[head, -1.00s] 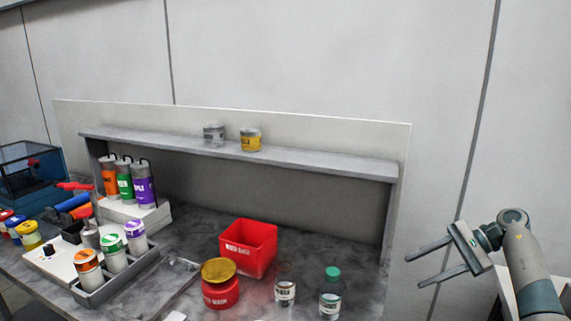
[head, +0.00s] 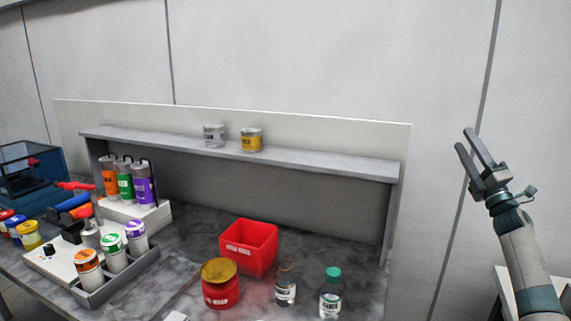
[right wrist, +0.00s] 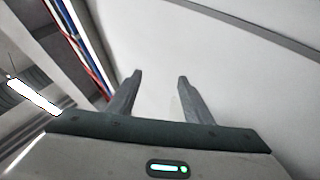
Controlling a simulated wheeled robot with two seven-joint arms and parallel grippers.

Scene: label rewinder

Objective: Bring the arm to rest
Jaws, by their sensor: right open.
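My right gripper (head: 467,142) is raised at the right side of the head view, in front of the grey wall panels and clear of the bench. Its two fingers point up and to the left. They stand apart with nothing between them. In the right wrist view the gripper (right wrist: 158,80) also shows open and empty, with a pale wall behind the fingers. My left gripper is not in view.
The grey bench (head: 200,262) holds a red bin (head: 248,247), a red jar (head: 220,285), bottles and a rack (head: 115,280) of capped jars. Two tins stand on the shelf (head: 320,166). The space around my right gripper is free.

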